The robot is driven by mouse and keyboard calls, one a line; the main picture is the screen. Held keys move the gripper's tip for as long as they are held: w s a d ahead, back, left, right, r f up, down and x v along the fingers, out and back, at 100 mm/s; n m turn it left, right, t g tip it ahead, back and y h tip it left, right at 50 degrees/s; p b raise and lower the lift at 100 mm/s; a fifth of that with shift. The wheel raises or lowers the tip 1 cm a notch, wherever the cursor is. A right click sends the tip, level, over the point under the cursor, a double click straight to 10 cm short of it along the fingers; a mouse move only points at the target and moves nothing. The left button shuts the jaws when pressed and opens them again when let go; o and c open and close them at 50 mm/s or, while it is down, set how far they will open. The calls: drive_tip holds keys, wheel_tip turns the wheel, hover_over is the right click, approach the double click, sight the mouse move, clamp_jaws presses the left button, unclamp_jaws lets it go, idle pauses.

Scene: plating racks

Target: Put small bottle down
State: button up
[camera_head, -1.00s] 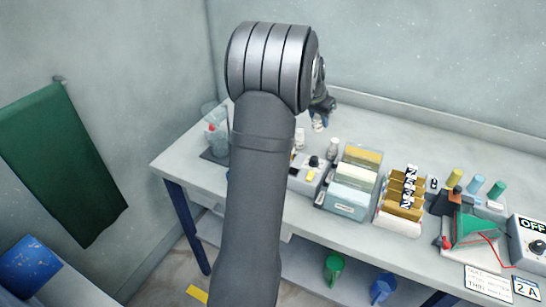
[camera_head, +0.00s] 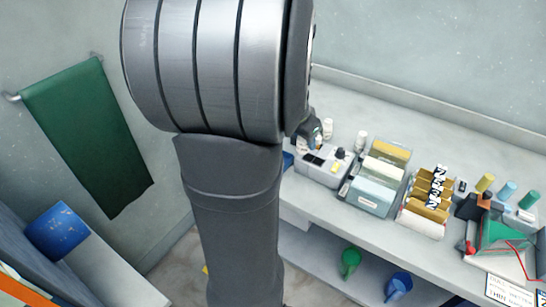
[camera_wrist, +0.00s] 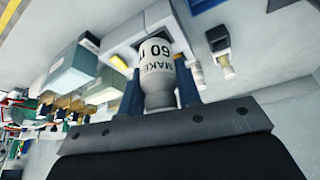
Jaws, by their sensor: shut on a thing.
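A small white bottle (camera_wrist: 157,72) with printed lettering reading "60" and "MAKE" fills the space between my fingers in the wrist view. My gripper (camera_wrist: 158,82) is shut on it, with one dark blue finger on each side. In the head view my gripper (camera_head: 309,128) shows only in part, over the bench at the left end of the row of devices. My arm hides most of it there. I cannot tell whether the held bottle touches the bench.
Two other small bottles (camera_head: 328,128) (camera_head: 361,141) stand near the gripper. A white device (camera_head: 324,168), a pale teal box (camera_head: 372,190) and a rack of tan cards (camera_head: 430,203) line the bench (camera_head: 420,130). Bare bench lies behind them.

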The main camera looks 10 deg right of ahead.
drive_tip(key=w+a+f, duration=0.6)
drive_tip(key=w+a, duration=0.1)
drive_tip(key=shift+w+f, duration=0.15)
drive_tip(key=shift+w, duration=0.15)
drive_tip(key=shift+f, duration=1.95)
drive_tip(key=shift+f, duration=0.1)
drive_tip(key=o, duration=1)
drive_tip(key=v, duration=1.2)
